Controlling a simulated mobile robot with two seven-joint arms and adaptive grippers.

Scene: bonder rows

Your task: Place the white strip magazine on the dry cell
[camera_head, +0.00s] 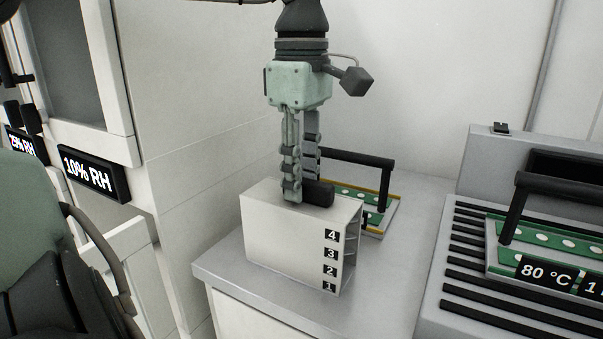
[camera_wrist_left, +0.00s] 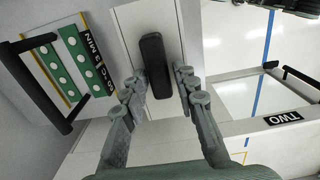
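The white strip magazine (camera_head: 285,240) stands upright on a grey-topped bench, with the numbers 4 to 1 down its near face and slots in its right side. Its black handle (camera_head: 319,192) is on top and also shows in the left wrist view (camera_wrist_left: 155,65). My left gripper (camera_head: 301,190) points down over the magazine. In the wrist view its fingers are apart on both sides of the handle, with narrow gaps. My right gripper is out of view. A white cabinet at left carries a "10% RH" sign (camera_head: 90,175); I cannot tell whether it is the dry cell.
A green strip carrier with a black handle (camera_head: 372,163) lies behind the magazine. A ribbed hot station (camera_head: 465,250), marked 80 °C, stands at right with another green carrier (camera_head: 560,242). The bench top (camera_head: 385,270) is clear right of the magazine.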

